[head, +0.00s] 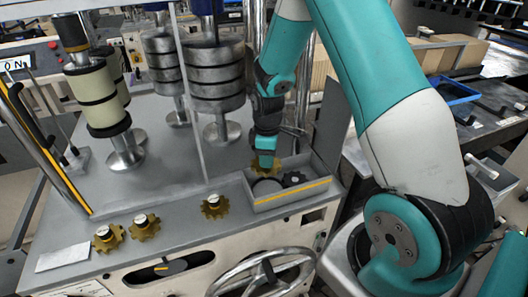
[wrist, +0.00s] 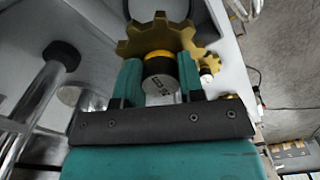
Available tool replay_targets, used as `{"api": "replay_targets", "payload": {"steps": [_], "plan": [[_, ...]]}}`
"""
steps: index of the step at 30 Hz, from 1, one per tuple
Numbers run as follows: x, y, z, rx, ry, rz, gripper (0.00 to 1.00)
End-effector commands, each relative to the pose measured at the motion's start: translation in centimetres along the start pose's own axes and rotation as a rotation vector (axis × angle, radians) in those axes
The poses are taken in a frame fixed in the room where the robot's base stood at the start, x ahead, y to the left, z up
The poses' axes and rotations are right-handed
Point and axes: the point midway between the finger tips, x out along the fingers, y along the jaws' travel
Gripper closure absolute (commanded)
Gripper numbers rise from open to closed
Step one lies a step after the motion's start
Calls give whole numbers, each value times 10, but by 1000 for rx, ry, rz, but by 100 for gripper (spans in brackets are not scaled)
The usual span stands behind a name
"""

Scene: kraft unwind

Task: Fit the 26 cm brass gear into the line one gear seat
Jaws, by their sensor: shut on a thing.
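My gripper (head: 265,160) is over the left back part of a grey tray on the machine's top. In the wrist view its two fingers (wrist: 160,82) are shut on the dark, yellow-banded hub of a brass gear (wrist: 157,36). The gear's teeth spread out beyond the fingertips. In the head view this gear (head: 262,168) shows just below my gripper, partly hidden; I cannot tell whether it touches the tray. A smaller-looking brass gear (wrist: 208,62) shows beside it in the wrist view. I cannot tell which place is the line one gear seat.
The grey tray (head: 291,200) has a yellow stripe and holds dark round parts (head: 293,179). Brass gears with pale hubs sit along the front edge at left (head: 108,237), beside it (head: 144,227) and nearer the middle (head: 215,206). Tall rollers (head: 217,85) stand behind. A handwheel (head: 265,275) is in front.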

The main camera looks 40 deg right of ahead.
Motion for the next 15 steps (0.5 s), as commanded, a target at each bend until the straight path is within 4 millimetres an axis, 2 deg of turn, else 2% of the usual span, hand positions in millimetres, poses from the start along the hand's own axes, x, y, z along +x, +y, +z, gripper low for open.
{"api": "replay_targets", "payload": {"steps": [15], "plan": [[28,2,4,8,0,1,100]]}}
